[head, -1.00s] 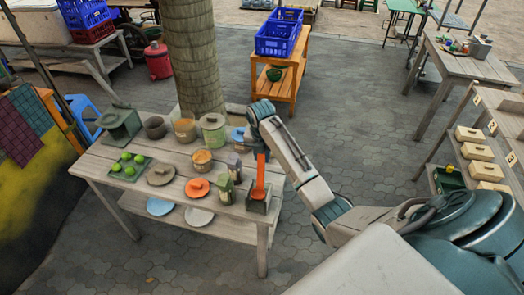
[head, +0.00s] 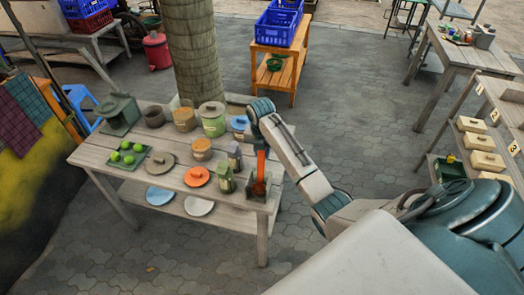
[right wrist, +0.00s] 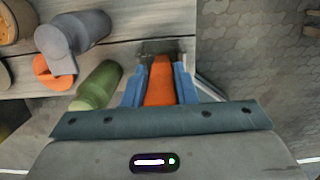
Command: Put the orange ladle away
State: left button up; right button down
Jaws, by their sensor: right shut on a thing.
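The orange ladle (head: 261,164) is upright near the right front corner of the wooden table (head: 110,158). My right gripper (head: 262,150) is shut on its upper part from above. In the right wrist view the ladle (right wrist: 160,82) lies between the two blue fingers of my right gripper (right wrist: 160,72). Its lower end goes down at a small dark open box (head: 258,190); I cannot tell whether it touches the bottom. My left gripper is not in view.
A green bottle (head: 225,178), a grey bottle (head: 235,157) and an orange lidded dish (head: 197,176) stand close left of the ladle. Several pots line the table's back. A shelf with drawers (head: 482,142) stands at right; open paving (head: 350,120) lies between.

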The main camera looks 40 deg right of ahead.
jog(key=c, duration=1.1)
grip_release()
jog(key=shift+r, duration=0.1)
jog(key=shift+r, duration=0.35)
notch_tip(320, 180, up, 5)
jog(key=shift+s+a+b, duration=0.1)
jog(key=shift+a+b, duration=0.05)
jog(key=shift+b, duration=0.95)
notch_tip(320, 180, up, 4)
jog(key=shift+s+a+f+p, duration=0.1)
jog(key=shift+a+f+p, duration=0.05)
jog(key=shift+p, duration=0.7)
jog(key=shift+s+r+p, duration=0.15)
jog(key=shift+r+p, duration=0.5)
jog(key=shift+p, duration=0.1)
jog(key=shift+f, duration=0.15)
